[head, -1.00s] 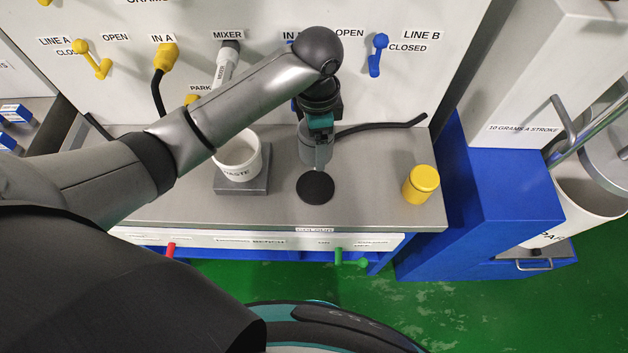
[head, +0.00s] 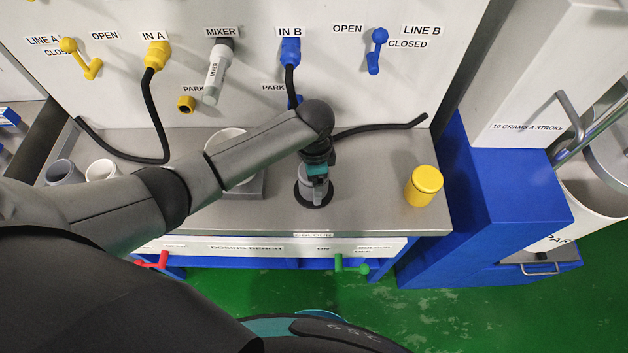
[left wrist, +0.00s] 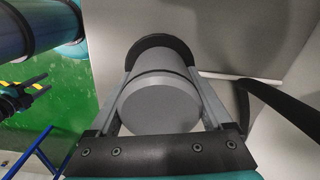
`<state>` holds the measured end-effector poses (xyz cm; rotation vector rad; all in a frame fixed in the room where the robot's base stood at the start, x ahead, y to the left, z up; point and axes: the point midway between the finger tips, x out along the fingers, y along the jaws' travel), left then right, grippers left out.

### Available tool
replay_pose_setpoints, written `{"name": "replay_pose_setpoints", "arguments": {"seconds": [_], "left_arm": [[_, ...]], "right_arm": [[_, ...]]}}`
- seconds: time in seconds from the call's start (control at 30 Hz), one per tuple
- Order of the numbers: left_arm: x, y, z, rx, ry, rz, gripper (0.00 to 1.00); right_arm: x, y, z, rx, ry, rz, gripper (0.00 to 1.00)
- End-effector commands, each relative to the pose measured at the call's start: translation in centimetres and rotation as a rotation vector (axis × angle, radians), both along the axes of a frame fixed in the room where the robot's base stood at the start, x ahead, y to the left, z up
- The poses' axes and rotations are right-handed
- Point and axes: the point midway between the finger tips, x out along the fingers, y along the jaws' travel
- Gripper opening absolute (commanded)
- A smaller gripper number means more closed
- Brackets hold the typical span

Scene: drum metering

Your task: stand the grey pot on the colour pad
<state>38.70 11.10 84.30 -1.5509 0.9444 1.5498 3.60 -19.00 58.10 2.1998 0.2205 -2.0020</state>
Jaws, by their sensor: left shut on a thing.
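The grey pot (head: 308,190) is upright over the round black colour pad (head: 314,206) on the steel bench. My left gripper (head: 316,178) is shut on the pot from above. In the left wrist view the pot (left wrist: 158,103) sits between the two fingers, with the dark pad (left wrist: 160,42) around its far end. The pot looks at or very close to the pad; contact is hard to tell. A dark, striped gripper (left wrist: 30,90), apparently my right one, shows at the left edge of the left wrist view; its jaws are unclear.
A yellow jar (head: 423,186) stands right of the pad. The white waste tub (head: 228,146) on its grey stand (head: 246,188) is to the left, partly behind my arm. Black hoses lie along the bench's back. The bench between pad and jar is clear.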

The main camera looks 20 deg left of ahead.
Motion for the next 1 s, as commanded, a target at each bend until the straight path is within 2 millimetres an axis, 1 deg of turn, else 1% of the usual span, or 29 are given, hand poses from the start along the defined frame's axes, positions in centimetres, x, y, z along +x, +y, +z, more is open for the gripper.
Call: {"name": "replay_pose_setpoints", "arguments": {"seconds": [0.1,0.23,0.27,0.4,0.63,0.73,0.87,1.0], "left_arm": [[0.1,0.0,0.1,0.000,-0.001,0.000,0.13],[0.0,0.0,-0.2,-0.001,0.000,0.000,0.13],[0.0,0.0,-0.3,0.000,0.001,0.000,0.84],[0.0,0.0,-0.2,0.000,0.001,0.000,1.00],[0.0,0.0,-0.2,0.000,0.000,0.000,1.00],[0.0,0.0,0.4,0.000,-0.001,0.000,1.00],[0.1,0.0,2.3,-0.003,-0.004,-0.001,1.00],[0.1,0.0,5.5,-0.002,-0.004,-0.001,1.00]], "right_arm": [[-0.1,0.0,0.0,0.001,0.002,0.000,0.50],[-0.2,0.1,-0.1,0.001,0.003,0.000,0.50],[-0.2,0.1,-0.1,0.001,0.003,0.000,0.50],[-0.2,0.2,-0.1,0.002,0.003,0.000,0.50],[-0.2,0.3,-0.1,0.005,0.003,-0.001,0.50],[-0.2,0.3,0.1,0.004,0.003,-0.002,0.50],[-0.2,0.3,0.8,0.004,0.003,-0.002,0.50],[-0.2,0.3,1.7,0.004,0.003,-0.003,0.50]]}}
